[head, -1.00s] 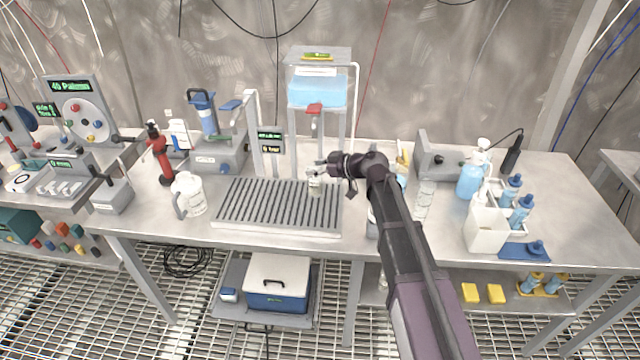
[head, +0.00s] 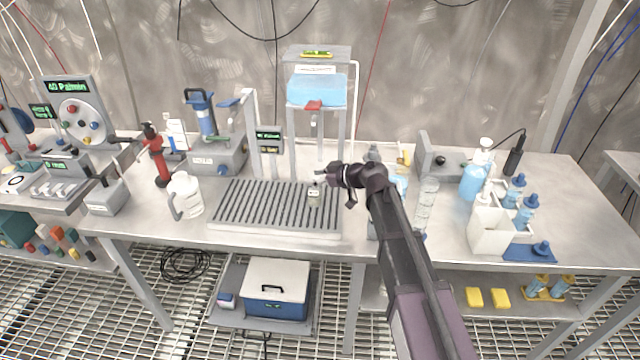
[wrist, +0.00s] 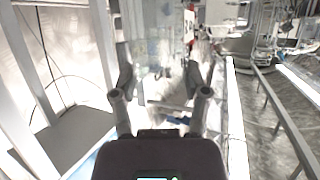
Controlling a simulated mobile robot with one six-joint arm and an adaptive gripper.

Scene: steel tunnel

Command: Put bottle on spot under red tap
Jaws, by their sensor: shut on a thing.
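A small pale bottle (head: 313,196) is upright over the right part of the slatted drain tray (head: 255,207). My gripper (head: 320,178) is at the bottle's top, reaching in from the right, and is shut on it. The red tap (head: 313,105) is above and slightly behind, under the blue water tank (head: 317,91). In the wrist view my gripper's fingers (wrist: 163,75) stand on both sides of a clear, washed-out shape. I cannot tell whether the bottle's base touches the slats. No marked spot can be made out under the tap.
A white jug (head: 186,197) stands left of the tray. A small display post (head: 269,140) is behind it. A clear cylinder (head: 426,200) and a white caddy (head: 488,232) with blue bottles are to the right. The tray's left part is clear.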

